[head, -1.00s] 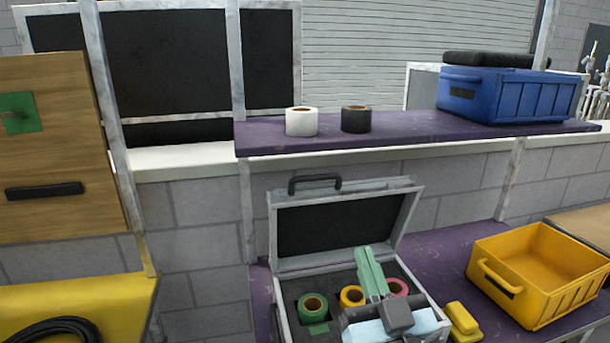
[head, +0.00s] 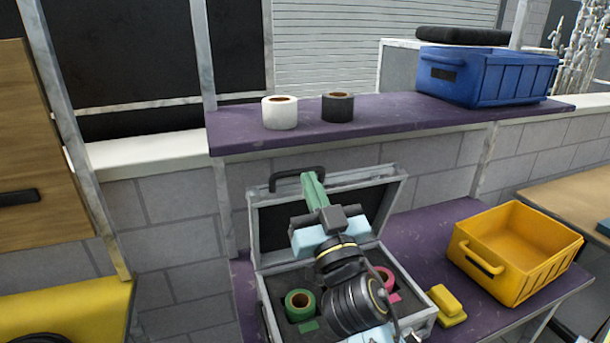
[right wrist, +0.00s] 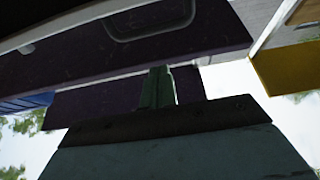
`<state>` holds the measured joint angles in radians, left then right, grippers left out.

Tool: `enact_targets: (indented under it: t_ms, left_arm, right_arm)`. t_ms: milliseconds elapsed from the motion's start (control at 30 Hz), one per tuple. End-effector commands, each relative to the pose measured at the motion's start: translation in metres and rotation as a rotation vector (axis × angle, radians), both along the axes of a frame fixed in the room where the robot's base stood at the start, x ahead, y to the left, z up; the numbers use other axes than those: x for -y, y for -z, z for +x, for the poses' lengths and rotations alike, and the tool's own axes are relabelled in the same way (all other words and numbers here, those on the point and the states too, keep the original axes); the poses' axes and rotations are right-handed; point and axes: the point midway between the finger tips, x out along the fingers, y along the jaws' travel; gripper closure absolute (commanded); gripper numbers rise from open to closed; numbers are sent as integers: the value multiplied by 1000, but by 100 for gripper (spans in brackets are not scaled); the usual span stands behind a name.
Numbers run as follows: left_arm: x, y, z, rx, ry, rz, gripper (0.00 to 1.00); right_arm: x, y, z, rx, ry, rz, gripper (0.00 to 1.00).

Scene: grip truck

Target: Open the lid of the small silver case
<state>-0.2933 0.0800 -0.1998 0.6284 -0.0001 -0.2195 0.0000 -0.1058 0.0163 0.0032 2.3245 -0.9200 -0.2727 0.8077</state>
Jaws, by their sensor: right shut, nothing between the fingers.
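The small silver case (head: 433,308) stands on the lower purple shelf with its lid (head: 391,178) raised upright and leaning back. The lid has a dark inner panel and a dark handle (head: 283,176) on its top edge. Inside lie a green tape roll (head: 300,303) and a pink tape roll (head: 383,277); my right arm hides the middle. My right gripper (head: 313,183) is shut and empty, with its green fingers in front of the lid's upper edge. The fingers also show in the right wrist view (right wrist: 158,88). Whether they touch the lid cannot be told. My left gripper is not in view.
A yellow bin (head: 515,250) and a small yellow object (head: 446,303) are right of the case on the lower shelf. The upper purple shelf (head: 390,122) holds a white roll (head: 280,113), a dark roll (head: 338,107) and a blue bin (head: 487,77).

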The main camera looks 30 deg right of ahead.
Motion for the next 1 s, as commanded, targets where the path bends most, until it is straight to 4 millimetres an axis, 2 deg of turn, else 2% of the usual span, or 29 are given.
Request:
enact_targets:
  t_ms: [100, 300, 733, 867, 1000]
  left_arm:
    - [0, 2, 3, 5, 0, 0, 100]
    - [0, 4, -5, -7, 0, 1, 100]
    - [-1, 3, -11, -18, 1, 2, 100]
    - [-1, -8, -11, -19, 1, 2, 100]
    - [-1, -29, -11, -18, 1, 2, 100]
  right_arm:
    - [4, 9, 18, -3, 1, 1, 100]
    - [8, 14, 32, -2, 0, 2, 100]
    - [8, 14, 35, -4, 0, 2, 100]
    - [10, 10, 40, -22, 0, 6, 100]
    - [12, 4, 52, -61, 0, 15, 100]
